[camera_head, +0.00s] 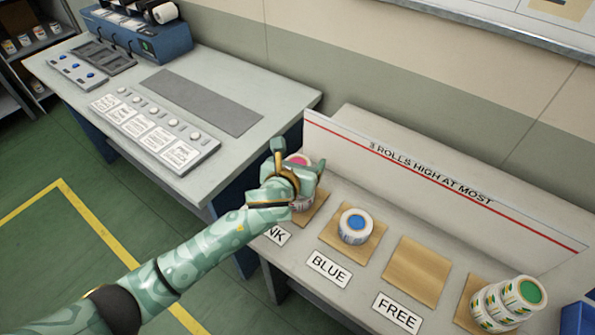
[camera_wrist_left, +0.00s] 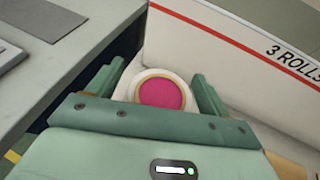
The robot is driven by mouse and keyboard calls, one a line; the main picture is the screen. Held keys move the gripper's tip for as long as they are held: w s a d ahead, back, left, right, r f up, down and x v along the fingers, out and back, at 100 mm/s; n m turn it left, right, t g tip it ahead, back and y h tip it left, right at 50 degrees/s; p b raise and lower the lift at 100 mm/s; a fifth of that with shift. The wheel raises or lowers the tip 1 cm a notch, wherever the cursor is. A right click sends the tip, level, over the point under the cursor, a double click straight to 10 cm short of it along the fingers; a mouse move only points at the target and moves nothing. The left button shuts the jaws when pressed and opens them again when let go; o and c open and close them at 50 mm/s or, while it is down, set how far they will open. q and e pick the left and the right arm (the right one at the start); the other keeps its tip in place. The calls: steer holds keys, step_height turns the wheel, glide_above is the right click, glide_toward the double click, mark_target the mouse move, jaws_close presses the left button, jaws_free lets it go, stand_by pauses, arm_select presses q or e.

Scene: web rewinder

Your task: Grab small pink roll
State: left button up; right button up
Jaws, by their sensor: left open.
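The small pink roll (camera_head: 297,160) stands on the wooden pad behind the partly covered PINK label, at the left end of the roll table. My left gripper (camera_head: 299,160) is over it and hides much of it. In the left wrist view the pink-centred white roll (camera_wrist_left: 161,93) lies between the two green fingers of my left gripper (camera_wrist_left: 155,90). The fingers are apart, one on each side of the roll; I cannot tell whether they touch it. My right gripper is not in view.
A blue-centred roll (camera_head: 355,226) stands on the BLUE pad, close to the right. The FREE pad (camera_head: 417,271) is empty. Stacked green-centred rolls (camera_head: 508,303) lean at the far right. A low white board (camera_head: 440,185) runs behind the pads. A grey bench (camera_head: 215,70) stands left.

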arm_select(q)
steer(key=shift+s+r, duration=0.1)
steer(key=c, duration=1.1)
steer(key=shift+o, duration=0.2)
